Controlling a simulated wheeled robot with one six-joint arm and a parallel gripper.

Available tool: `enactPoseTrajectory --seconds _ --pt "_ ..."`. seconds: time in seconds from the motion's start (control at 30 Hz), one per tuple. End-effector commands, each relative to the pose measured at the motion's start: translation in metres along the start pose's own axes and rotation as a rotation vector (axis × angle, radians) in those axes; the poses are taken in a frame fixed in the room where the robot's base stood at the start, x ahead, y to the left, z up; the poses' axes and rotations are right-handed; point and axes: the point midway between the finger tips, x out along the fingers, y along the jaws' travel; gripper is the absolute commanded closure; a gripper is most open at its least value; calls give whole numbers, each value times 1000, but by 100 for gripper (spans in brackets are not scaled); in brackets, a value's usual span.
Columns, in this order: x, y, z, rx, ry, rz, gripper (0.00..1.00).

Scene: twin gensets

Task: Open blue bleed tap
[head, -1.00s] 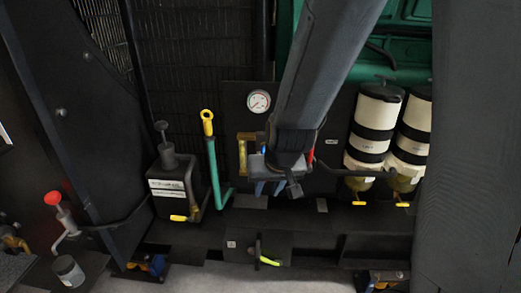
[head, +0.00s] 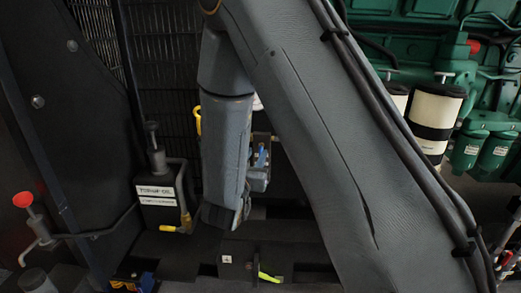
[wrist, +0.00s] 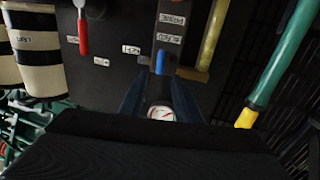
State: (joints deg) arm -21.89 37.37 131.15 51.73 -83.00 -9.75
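The blue bleed tap handle (wrist: 160,62) hangs below a grey block with labels reading "PRIME" and "BLEED" in the wrist view. That view is upside down relative to the head view. My gripper (wrist: 158,82) is open, with one dark blue finger on each side of the handle's line. A gap shows between the fingers, and I cannot tell whether either touches the handle. In the head view a small bright blue piece of the tap (head: 261,157) shows beside my arm. My arm hides most of the panel there, and the fingertips are not clear.
A red handle (wrist: 82,36) hangs near the tap. A yellow tube (wrist: 211,35) and a green pipe with a yellow end (wrist: 270,75) stand on the other side. A round gauge (wrist: 160,113) shows between my fingers. A black-and-white filter (head: 436,112) stands at right.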

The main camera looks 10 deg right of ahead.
Motion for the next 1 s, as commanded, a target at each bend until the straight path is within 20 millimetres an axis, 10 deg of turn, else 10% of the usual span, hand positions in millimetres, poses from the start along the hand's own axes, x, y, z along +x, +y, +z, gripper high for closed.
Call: enactPoseTrajectory --seconds 0.4,0.77,1.0 --pt "58 1 0 0 -2 1 70" --pt "64 1 0 1 -3 -1 70" --pt "64 1 0 0 -3 -1 100"
